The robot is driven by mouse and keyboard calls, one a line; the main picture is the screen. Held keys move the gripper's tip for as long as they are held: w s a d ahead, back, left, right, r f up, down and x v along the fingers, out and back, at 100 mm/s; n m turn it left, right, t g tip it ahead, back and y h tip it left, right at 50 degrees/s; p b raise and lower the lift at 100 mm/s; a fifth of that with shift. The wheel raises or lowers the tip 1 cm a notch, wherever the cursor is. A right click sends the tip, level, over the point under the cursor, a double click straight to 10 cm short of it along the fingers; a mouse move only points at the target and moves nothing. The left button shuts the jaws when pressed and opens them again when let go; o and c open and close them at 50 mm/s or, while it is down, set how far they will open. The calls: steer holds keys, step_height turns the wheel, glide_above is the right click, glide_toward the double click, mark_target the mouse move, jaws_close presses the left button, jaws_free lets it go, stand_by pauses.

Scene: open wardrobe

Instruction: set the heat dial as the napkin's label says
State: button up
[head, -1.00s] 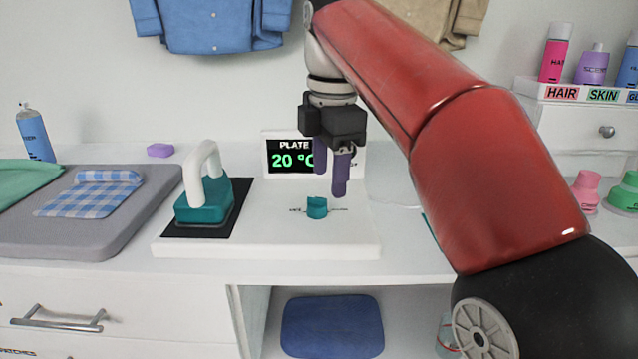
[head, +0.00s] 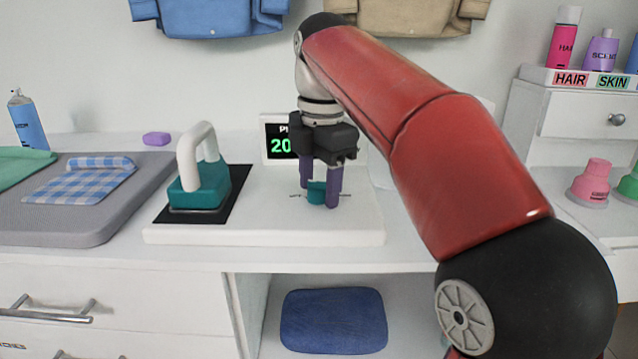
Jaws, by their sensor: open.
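The teal heat dial (head: 316,193) sits on the white iron base (head: 270,232), right of the iron. My gripper (head: 319,192) points down over the dial with its purple fingers apart, one on each side of it. I cannot tell whether the fingers touch the dial. The plate display (head: 280,146) behind is mostly hidden by my gripper; a green "20" shows. A blue-and-white checked napkin (head: 80,184) lies on the grey ironing pad (head: 85,228) at the left, its top edge folded over. No label on it is readable.
A teal iron (head: 198,188) with a white handle stands on a black plate close left of my gripper. A blue spray bottle (head: 28,122) and purple block (head: 157,139) are at the back left.

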steer(key=c, duration=0.9)
steer(key=shift+c, duration=0.2)
